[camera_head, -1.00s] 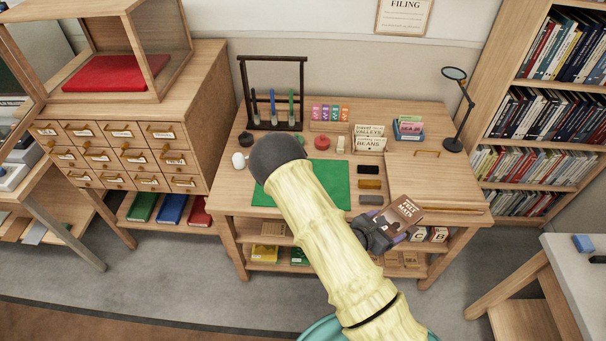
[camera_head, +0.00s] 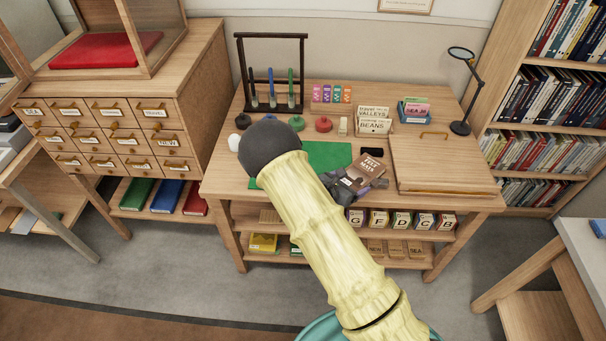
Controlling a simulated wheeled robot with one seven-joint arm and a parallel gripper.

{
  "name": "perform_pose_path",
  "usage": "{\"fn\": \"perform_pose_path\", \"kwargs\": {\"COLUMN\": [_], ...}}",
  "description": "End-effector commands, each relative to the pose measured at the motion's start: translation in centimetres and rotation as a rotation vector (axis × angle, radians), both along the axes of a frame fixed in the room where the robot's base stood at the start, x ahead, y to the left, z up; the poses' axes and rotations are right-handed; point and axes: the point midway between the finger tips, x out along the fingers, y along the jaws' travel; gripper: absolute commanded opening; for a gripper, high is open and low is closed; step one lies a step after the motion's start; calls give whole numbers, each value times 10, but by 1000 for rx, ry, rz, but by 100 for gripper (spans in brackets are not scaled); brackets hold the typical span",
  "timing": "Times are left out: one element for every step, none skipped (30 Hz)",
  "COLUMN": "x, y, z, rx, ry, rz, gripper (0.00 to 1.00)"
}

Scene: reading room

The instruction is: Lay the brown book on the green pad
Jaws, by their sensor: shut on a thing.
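The brown book (camera_head: 363,171) has a dark picture on its cover and light lettering. My gripper (camera_head: 346,188) is shut on it and holds it tilted, at the right of the green pad, near the table's front. The green pad (camera_head: 328,155) lies flat on the table; my yellow arm covers its middle and front, and only its back right part and a sliver at the left show. I cannot tell how high the book is above the table. The gripper's fingertips are mostly hidden behind the book.
The table (camera_head: 222,172) also bears a pen rack (camera_head: 272,105), round stamps (camera_head: 323,124), card holders (camera_head: 372,125), a blue tray (camera_head: 413,112), a lamp (camera_head: 460,128) and a sloped board (camera_head: 440,165). A dark block (camera_head: 372,152) lies just behind the book. A drawer cabinet (camera_head: 205,110) stands at left.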

Motion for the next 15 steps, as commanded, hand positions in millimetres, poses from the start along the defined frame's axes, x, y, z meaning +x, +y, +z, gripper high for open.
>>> {"fn": "perform_pose_path", "kwargs": {"x": [16, 24, 34, 42, 49, 58, 65, 72, 80, 86, 92, 99, 104, 109, 115], "y": [17, 26, 38, 48, 57, 70, 80, 89, 102, 112, 122, 135, 145, 155, 167], "z": [-13, -15, -16, -16, -17, -17, -17, -16, -15, -13, -11, -9, -6, -3, 1], "rx": [6, 7, 8, 10, 12, 14, 17, 18, 20, 23, 25, 27, 29, 32, 33], "ry": [-10, -7, -6, -6, -5, -2, -3, -2, -1, 0, 0, 0, 0, 0, -1], "rz": [20, 32, 49, 61, 75, 94, 107, 122, 142, 157, 174, 197, 215, 232, 253], "gripper": [50, 50, 50, 50, 50, 50, 50, 50, 50, 50, 50, 50, 50, 50, 50]}}
